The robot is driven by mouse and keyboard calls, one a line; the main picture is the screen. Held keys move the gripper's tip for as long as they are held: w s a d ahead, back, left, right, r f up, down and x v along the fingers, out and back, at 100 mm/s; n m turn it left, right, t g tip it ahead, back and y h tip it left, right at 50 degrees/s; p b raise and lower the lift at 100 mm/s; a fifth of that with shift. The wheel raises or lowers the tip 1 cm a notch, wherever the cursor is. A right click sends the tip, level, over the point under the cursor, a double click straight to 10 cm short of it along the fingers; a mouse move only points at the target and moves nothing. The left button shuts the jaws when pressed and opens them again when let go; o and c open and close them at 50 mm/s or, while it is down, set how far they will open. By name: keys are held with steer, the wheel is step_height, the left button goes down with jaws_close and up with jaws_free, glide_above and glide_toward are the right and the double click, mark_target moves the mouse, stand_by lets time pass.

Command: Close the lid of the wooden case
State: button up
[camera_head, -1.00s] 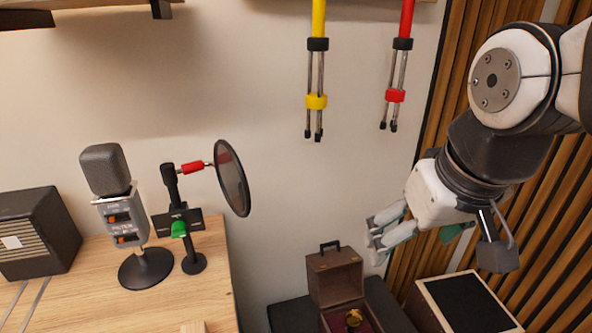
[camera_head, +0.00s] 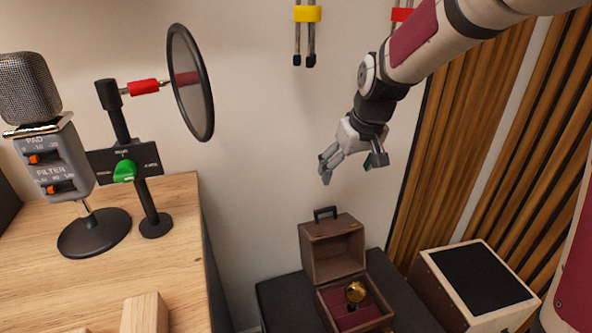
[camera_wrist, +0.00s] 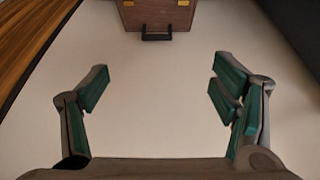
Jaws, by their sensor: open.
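The wooden case (camera_head: 322,298) stands open on a dark surface at the lower middle of the head view. Its lid (camera_head: 318,228) is raised upright at the back, with a black handle (camera_head: 325,212) on top. A gold object (camera_head: 355,291) sits in the red-lined inside. My gripper (camera_head: 325,172) is open and empty, above the lid and apart from it, in front of the wall. In the wrist view, the lid (camera_wrist: 157,14) and its handle (camera_wrist: 157,38) show at the top edge, beyond and between the spread fingers (camera_wrist: 160,92). The inside of the case is hidden there.
A wooden desk (camera_head: 180,215) at left holds a microphone (camera_head: 45,130) and a pop filter (camera_head: 190,82) on a stand. A wood-framed box with a dark top (camera_head: 480,278) stands right of the case. Yellow (camera_head: 308,14) and red-banded (camera_head: 401,14) stands hang above. A slatted wall is at right.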

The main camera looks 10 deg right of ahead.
steer(key=b, duration=0.2)
glide_toward(326, 209)
steer(key=b+x, duration=0.3)
steer(key=x, duration=0.5)
steer(key=shift+f+b, duration=0.1)
steer(key=shift+b, duration=0.3)
